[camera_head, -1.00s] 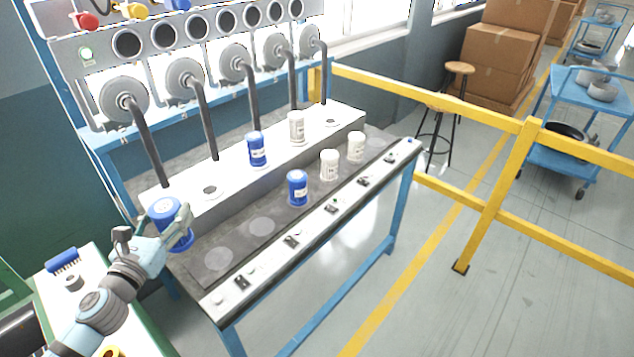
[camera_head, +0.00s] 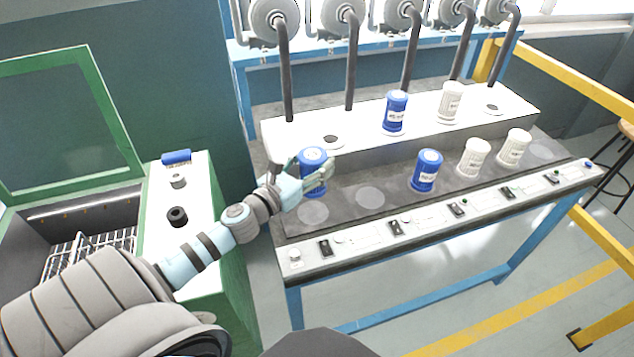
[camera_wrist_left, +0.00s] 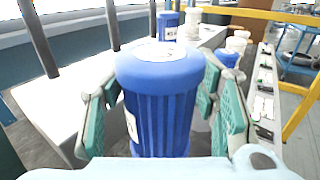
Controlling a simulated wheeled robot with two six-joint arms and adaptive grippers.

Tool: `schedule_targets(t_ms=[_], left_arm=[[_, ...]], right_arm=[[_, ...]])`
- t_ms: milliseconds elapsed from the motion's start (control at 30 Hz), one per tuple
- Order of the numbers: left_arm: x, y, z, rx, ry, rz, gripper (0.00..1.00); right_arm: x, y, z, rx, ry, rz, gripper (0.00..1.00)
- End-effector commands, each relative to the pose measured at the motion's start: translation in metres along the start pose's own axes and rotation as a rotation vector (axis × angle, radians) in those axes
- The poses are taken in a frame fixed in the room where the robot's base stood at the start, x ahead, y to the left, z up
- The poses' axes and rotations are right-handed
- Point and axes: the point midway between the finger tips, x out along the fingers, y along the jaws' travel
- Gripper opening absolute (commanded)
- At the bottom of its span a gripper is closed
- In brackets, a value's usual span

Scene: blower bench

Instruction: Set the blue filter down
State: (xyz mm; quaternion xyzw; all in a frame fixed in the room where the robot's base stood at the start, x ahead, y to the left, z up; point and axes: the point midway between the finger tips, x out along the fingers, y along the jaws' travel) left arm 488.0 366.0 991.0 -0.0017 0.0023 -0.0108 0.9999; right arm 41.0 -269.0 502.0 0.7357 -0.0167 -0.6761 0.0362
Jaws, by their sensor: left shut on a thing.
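My left gripper (camera_head: 318,174) is shut on a blue filter (camera_head: 312,158), a ribbed cylinder with a white label. In the left wrist view the filter (camera_wrist_left: 158,100) stands upright between the green finger pads. It is over the left end of the bench, in front of the raised white ledge (camera_head: 290,133). I cannot tell whether its base touches the dark bench top. A second blue filter (camera_head: 427,170) stands on the dark strip, and a third blue filter (camera_head: 395,112) stands on the ledge. My right gripper is not in view.
White filters stand on the strip (camera_head: 474,157) and the ledge (camera_head: 450,102). Pale round spots (camera_head: 369,197) on the strip are bare. A green cabinet (camera_head: 190,220) stands at left.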

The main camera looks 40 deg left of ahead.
Motion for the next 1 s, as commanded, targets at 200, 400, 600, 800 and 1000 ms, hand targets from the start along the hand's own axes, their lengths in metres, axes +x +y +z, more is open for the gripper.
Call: schedule_targets(t_ms=[200,400,600,800,1000], left_arm=[[-0.001,0.001,-0.057,0.002,-0.001,0.001,0.15],[0.000,0.001,-0.088,0.003,-0.001,0.001,0.15],[0.000,0.002,-0.095,0.003,-0.001,0.001,0.15],[-0.001,0.002,-0.097,0.003,-0.001,0.002,0.15],[-0.001,0.002,-0.097,0.003,0.000,0.002,0.74]], right_arm=[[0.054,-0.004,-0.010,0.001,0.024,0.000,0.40],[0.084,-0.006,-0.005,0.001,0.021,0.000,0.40],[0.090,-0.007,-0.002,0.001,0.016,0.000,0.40],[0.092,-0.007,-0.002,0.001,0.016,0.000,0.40],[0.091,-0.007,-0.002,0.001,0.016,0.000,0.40]])
